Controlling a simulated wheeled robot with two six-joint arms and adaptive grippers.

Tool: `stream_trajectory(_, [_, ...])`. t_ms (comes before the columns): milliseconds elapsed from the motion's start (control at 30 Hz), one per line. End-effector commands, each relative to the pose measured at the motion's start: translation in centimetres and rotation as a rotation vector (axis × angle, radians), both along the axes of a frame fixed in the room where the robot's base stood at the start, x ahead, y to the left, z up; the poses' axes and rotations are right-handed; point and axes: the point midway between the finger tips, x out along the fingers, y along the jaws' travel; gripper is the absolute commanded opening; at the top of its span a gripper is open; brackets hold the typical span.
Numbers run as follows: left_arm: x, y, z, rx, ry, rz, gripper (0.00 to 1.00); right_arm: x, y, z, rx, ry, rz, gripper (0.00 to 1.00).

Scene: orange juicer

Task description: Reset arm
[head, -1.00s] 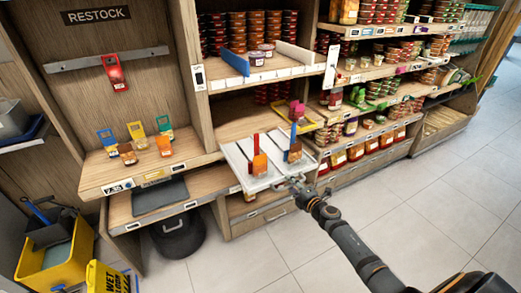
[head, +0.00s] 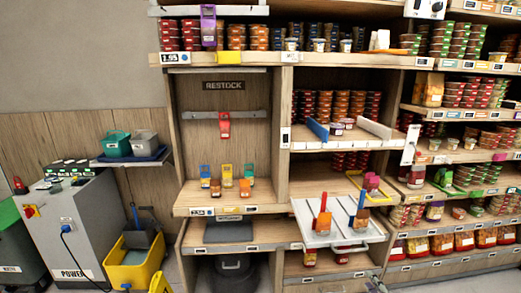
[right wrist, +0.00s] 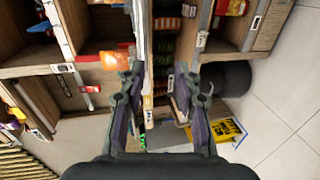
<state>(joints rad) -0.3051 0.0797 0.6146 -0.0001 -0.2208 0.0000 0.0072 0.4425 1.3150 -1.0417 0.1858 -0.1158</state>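My right gripper (right wrist: 160,82) shows in the right wrist view with its two dark fingers apart, and I see nothing held between them. In the head view only a small dark part of it (head: 375,286) shows at the bottom edge, below the white tray (head: 304,238). The tray sticks out from a shelf and bears a red-handled orange item (head: 322,218) and a blue-handled one (head: 361,214). The gripper is apart from the tray. My left gripper is in neither view.
A wooden restock bay (head: 225,130) and stocked shelves (head: 463,150) fill the back. A yellow mop bucket (head: 132,267) and a grey power cabinet (head: 75,228) stand at left. A black bin (head: 232,272) sits under the lower shelf. Floor shows at right in the wrist view.

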Motion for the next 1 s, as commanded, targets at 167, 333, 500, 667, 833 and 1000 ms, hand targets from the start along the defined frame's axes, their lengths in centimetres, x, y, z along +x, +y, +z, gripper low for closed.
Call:
stream_trajectory(167, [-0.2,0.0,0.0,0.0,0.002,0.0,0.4,-1.5,-0.5,-3.4,0.087,0.058,-0.06,0.33])
stream_trajectory(333, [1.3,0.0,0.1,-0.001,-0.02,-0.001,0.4,-3.5,-1.0,-7.3,0.183,0.125,-0.134,0.33])
stream_trajectory(500, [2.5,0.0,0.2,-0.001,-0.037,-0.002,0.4,-6.7,-1.4,-12.5,0.307,0.215,-0.24,0.33])
stream_trajectory(667, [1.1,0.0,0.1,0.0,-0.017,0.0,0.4,-11.7,-1.4,-18.9,0.45,0.335,-0.383,0.33])
stream_trajectory(833, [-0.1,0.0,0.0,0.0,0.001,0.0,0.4,-21.4,0.0,-28.0,0.652,0.526,-0.625,0.33])
stream_trajectory(1000, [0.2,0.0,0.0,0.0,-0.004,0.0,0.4,-34.1,3.2,-35.8,0.836,0.737,-0.915,0.33])
